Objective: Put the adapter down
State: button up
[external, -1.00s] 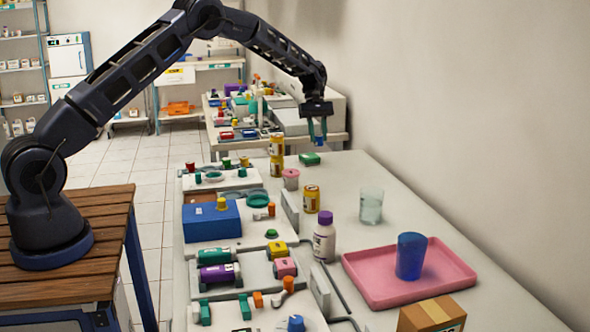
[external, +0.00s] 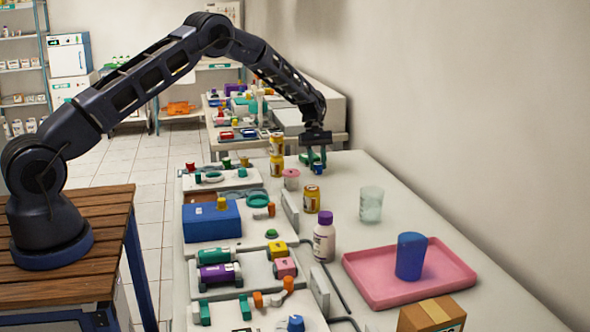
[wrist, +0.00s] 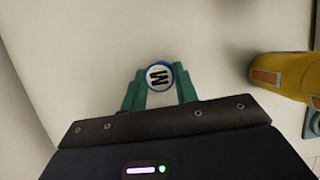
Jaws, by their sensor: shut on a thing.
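The adapter (external: 317,169) is a small blue piece held low at the far end of the long white table (external: 352,232). In the wrist view the adapter (wrist: 158,76) shows a round face with a blue rim and a dark mark on white. My gripper (external: 314,160) points down, with its teal fingers on both sides of the adapter, shut on it. In the wrist view my gripper (wrist: 159,90) covers its lower part. I cannot tell whether its underside touches the table.
Stacked yellow jars (external: 276,157) and a pink cup (external: 291,180) stand close on the left. A yellow jar (wrist: 287,76) shows at right in the wrist view. The table toward the wall is clear.

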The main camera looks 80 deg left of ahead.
jog(key=o, duration=1)
jog(key=shift+f, duration=0.15)
jog(key=shift+c, duration=0.2)
